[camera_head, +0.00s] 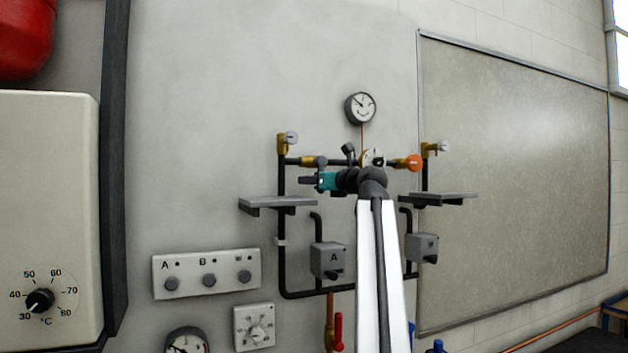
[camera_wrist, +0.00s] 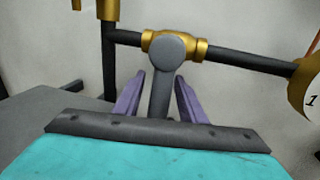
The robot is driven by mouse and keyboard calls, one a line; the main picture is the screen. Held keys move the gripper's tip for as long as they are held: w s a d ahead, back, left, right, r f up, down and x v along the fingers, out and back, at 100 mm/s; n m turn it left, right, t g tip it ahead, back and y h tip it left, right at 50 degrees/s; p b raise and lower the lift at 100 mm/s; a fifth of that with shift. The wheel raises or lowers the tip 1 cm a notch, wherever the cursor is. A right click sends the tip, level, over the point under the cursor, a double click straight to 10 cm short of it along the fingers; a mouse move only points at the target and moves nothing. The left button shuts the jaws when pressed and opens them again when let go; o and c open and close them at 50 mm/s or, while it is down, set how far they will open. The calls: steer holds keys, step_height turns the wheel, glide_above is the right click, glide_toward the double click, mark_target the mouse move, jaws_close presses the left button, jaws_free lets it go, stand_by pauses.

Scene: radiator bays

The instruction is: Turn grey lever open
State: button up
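The grey lever (camera_wrist: 160,92) has a round hub on a brass valve body (camera_wrist: 196,50), set in a dark horizontal pipe. In the wrist view it points down from the hub, across the pipe's line. My gripper (camera_wrist: 160,80) has its two purple fingers on either side of the lever. They are open, with a small gap visible on each side. In the head view my gripper (camera_head: 306,181) is small, just below the brass valve (camera_head: 307,161). The lever is hard to make out there.
A grey shelf (camera_wrist: 50,118) lies left of my gripper in the wrist view. A white numbered disc (camera_wrist: 309,92) is at the right. In the head view, an orange knob (camera_head: 413,162), a round gauge (camera_head: 360,108) and a right shelf (camera_head: 437,199) are near my arm.

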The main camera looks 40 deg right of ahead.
jaws_close()
steer(key=shift+s+d, duration=0.1)
